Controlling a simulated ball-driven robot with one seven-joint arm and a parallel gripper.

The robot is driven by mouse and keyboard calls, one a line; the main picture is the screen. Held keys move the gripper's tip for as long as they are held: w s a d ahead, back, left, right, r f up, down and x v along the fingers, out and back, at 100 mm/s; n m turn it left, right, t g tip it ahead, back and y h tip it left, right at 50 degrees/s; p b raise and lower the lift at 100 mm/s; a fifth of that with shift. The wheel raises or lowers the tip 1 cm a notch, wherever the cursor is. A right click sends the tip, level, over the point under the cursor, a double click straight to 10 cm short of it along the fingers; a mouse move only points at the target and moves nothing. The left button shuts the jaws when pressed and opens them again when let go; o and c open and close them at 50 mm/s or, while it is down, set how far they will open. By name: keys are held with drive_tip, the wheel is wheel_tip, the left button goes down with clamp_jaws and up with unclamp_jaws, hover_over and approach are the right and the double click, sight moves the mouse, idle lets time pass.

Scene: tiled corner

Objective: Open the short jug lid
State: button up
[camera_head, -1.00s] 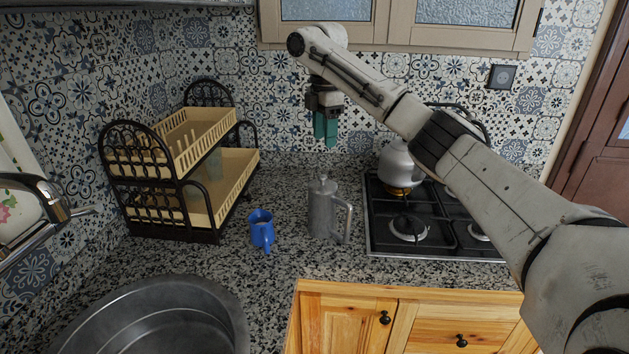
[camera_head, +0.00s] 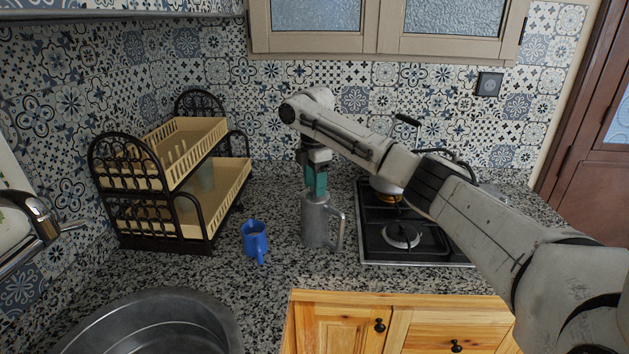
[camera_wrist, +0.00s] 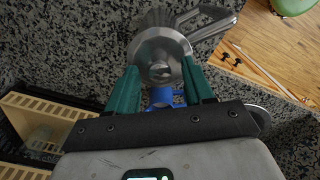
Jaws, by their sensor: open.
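The short metal jug (camera_head: 316,223) stands upright on the granite counter, its handle to the right. The green fingers of my gripper (camera_wrist: 160,85) are apart, on either side of the lid's near edge. I cannot tell whether they touch it.
A black dish rack (camera_head: 165,215) is further left, a steel sink (camera_head: 150,322) front left. The stove (camera_head: 375,235) with a kettle, mostly hidden by my arm, is close on the right.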

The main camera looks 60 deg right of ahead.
drive_tip(key=shift+c, duration=0.2)
clamp_jaws()
idle(0.3)
